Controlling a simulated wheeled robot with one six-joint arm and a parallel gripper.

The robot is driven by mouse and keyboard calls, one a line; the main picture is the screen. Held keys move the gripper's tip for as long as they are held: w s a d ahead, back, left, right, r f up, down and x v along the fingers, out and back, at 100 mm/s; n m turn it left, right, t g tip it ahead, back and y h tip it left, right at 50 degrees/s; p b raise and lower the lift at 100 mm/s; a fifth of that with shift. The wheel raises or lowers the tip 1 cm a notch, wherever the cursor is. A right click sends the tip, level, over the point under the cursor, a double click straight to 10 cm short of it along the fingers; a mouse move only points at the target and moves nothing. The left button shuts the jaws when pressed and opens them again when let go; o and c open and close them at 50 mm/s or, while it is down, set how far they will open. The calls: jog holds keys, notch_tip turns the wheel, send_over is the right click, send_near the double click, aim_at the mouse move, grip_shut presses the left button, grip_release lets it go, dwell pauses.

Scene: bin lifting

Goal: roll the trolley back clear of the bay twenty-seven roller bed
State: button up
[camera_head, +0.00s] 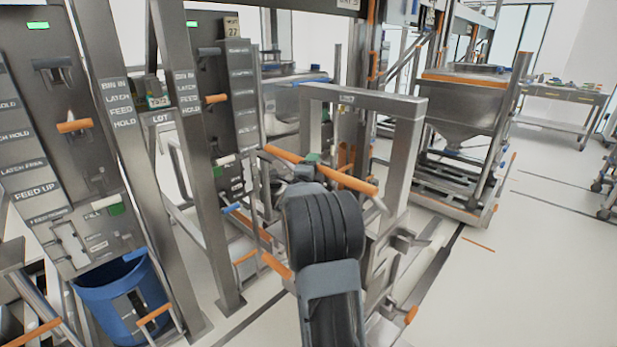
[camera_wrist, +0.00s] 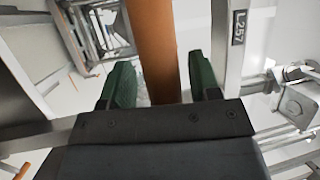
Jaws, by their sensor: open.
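The trolley is a grey metal frame (camera_head: 415,130) with a small label and an orange handle bar (camera_head: 345,180). It stands close in front of me, partly hidden by my arm. My gripper (camera_head: 308,160) is at the orange bar; its tips are mostly hidden in the head view. In the wrist view the bar (camera_wrist: 155,50) passes between the two green fingers of my open gripper (camera_wrist: 160,88), with gaps showing at both sides. A label L257 is on the upright (camera_wrist: 232,45) beside it. The bay 27 sign (camera_head: 232,27) is on the bay behind; I cannot make out its roller bed.
Control panels (camera_head: 60,130) and a blue tub (camera_head: 122,300) stand at the left. A steel hopper on a frame (camera_head: 465,110) stands at the back right. Posts (camera_head: 200,150) stand close to the trolley's left. Open pale floor (camera_head: 510,270) lies to the right.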

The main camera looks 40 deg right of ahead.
jog(key=v, duration=1.3)
jog(key=shift+a+b, duration=0.2)
jog(key=shift+b, duration=0.15)
jog(key=shift+s+f, duration=0.1)
jog(key=shift+f, duration=0.05)
jog(key=shift+c, duration=0.5)
